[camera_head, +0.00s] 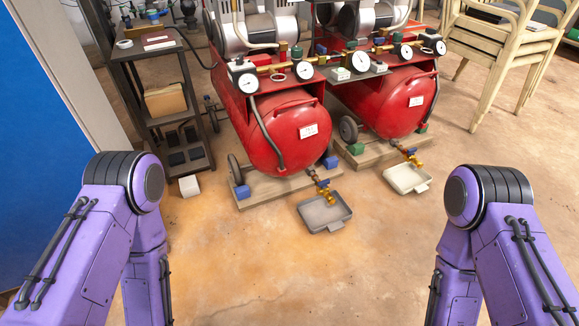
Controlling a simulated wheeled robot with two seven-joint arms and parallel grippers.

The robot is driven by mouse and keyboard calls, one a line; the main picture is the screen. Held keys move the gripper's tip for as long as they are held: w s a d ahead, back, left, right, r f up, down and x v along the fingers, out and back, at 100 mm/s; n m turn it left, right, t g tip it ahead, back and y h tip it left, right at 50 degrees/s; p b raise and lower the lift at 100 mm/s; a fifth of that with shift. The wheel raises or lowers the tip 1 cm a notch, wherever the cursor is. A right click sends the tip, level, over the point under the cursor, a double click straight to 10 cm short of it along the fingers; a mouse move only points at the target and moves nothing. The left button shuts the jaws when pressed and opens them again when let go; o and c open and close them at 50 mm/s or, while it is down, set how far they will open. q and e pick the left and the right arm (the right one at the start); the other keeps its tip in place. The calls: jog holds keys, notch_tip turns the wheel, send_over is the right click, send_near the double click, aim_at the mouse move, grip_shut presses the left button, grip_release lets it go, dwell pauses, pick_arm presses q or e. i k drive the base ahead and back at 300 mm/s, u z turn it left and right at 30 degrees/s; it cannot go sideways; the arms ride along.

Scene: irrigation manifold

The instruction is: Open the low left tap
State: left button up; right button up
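The handle is too small to tell whether the tap is open or shut. A similar low right tap (412,157) hangs under the right red tank (398,103), above a cream tray (407,178). My two purple arms stand at the left and right of the view, well apart from the tanks. Both grippers are outside the picture.
A dark shelf rack (190,92) stands left of the tanks, with a small white block (189,186) on the floor by it. Stacked cream chairs (500,45) stand at the back right. The tanks sit on low wooden boards.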

aim_at(323, 183)
jog(key=z, duration=0.15)
jog(key=i, duration=1.15)
jog(key=z, duration=0.65)
